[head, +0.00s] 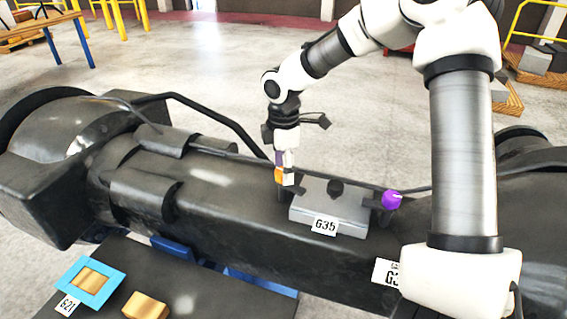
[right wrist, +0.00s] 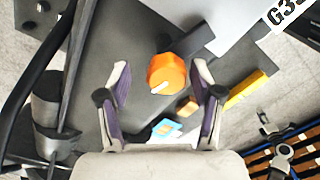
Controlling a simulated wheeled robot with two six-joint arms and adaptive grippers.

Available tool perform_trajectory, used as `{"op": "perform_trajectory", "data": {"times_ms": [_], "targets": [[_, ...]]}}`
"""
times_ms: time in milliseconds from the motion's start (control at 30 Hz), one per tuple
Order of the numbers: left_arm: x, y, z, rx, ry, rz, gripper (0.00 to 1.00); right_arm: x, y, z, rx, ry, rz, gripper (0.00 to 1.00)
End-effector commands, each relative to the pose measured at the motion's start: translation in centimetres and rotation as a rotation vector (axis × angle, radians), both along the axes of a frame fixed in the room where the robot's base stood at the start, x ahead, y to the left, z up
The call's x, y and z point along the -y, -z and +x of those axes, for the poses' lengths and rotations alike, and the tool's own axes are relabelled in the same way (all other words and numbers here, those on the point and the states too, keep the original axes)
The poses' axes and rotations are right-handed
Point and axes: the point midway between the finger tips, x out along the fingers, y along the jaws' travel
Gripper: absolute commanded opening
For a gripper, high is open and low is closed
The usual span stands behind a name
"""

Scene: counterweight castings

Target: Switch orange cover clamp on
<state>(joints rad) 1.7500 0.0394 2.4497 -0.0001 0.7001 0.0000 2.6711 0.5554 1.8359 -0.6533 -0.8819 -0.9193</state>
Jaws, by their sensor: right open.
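The orange cover clamp (right wrist: 167,72) is a round knob with a white pointer mark that points to the lower left in the right wrist view. In the head view only a bit of orange (head: 279,175) shows beside my right gripper (head: 286,168), which points down over the dark casting. In the right wrist view my right gripper (right wrist: 162,82) is open, with one finger on each side of the knob in the picture. I see no contact. The grey box (head: 330,208) labelled G35 is just right of the knob. My left gripper is out of view.
A purple knob (head: 391,199) stands at the right end of the grey box. A dark hose (head: 222,116) runs along the casting. A blue frame (head: 111,279) and a wooden block (head: 146,305) lie on a dark surface in front. Open floor lies behind.

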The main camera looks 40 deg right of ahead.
Motion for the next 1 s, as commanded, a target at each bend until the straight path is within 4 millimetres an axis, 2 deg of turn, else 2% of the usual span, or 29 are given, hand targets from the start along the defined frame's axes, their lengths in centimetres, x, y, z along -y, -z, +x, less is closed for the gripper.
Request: {"op": "perform_trajectory", "data": {"times_ms": [167, 200, 267, 300, 367, 667, 767, 867, 1000], "targets": [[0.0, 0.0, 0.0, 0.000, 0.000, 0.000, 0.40, 0.0, 0.0, 0.0, 0.001, 0.000, 0.000, 0.66], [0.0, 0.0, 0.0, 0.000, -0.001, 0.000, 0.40, 0.0, 0.0, 0.0, 0.001, 0.000, 0.000, 0.58], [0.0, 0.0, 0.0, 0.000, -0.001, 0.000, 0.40, 0.0, 0.0, 0.0, 0.001, 0.000, 0.000, 0.37], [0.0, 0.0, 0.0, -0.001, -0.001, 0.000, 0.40, 0.0, 0.0, 0.0, 0.001, 0.000, 0.000, 0.23], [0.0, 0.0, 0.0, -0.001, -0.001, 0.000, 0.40, 0.0, 0.0, 0.0, 0.000, 0.000, 0.000, 0.05], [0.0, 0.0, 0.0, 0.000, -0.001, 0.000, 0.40, -0.1, 0.1, -0.1, -0.003, -0.001, 0.000, 0.06], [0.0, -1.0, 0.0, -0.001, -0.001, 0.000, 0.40, 0.0, -0.3, -0.1, -0.005, -0.038, 0.001, 0.06], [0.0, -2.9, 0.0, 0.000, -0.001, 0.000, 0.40, -0.1, -0.6, -0.1, -0.007, -0.134, 0.004, 0.06], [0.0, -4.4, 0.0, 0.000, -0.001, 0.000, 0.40, 0.0, -0.3, -0.1, -0.005, -0.263, 0.003, 0.06]]}}
